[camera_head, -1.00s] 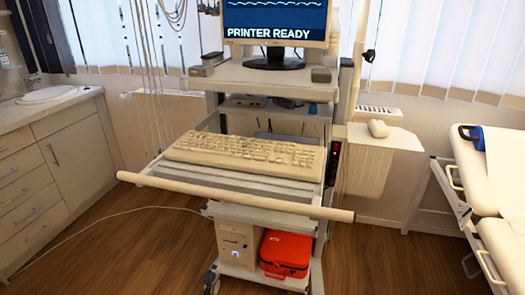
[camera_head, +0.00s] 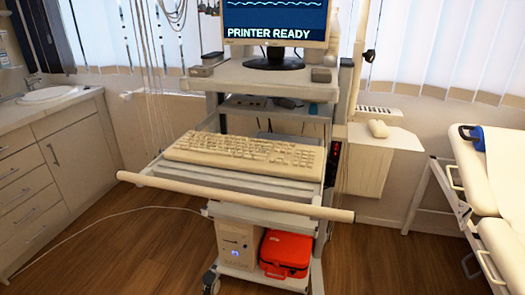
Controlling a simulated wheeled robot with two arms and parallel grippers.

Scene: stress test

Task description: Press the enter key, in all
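A beige keyboard (camera_head: 245,153) lies flat on the pull-out shelf (camera_head: 232,182) of a medical cart, with its keys facing up. The enter key is on the right part of the keyboard, but it is too small to tell apart from the keys around it. A monitor (camera_head: 277,25) above it shows a wavy line and the words "PRINTER READY" on a dark blue screen. Neither of my grippers shows in the view.
A pale handle bar (camera_head: 232,197) runs across the cart's front, before the keyboard. A mouse (camera_head: 377,129) sits on a side shelf at the right. An orange case (camera_head: 286,253) and a computer tower (camera_head: 238,243) stand below. The space above the keyboard is clear.

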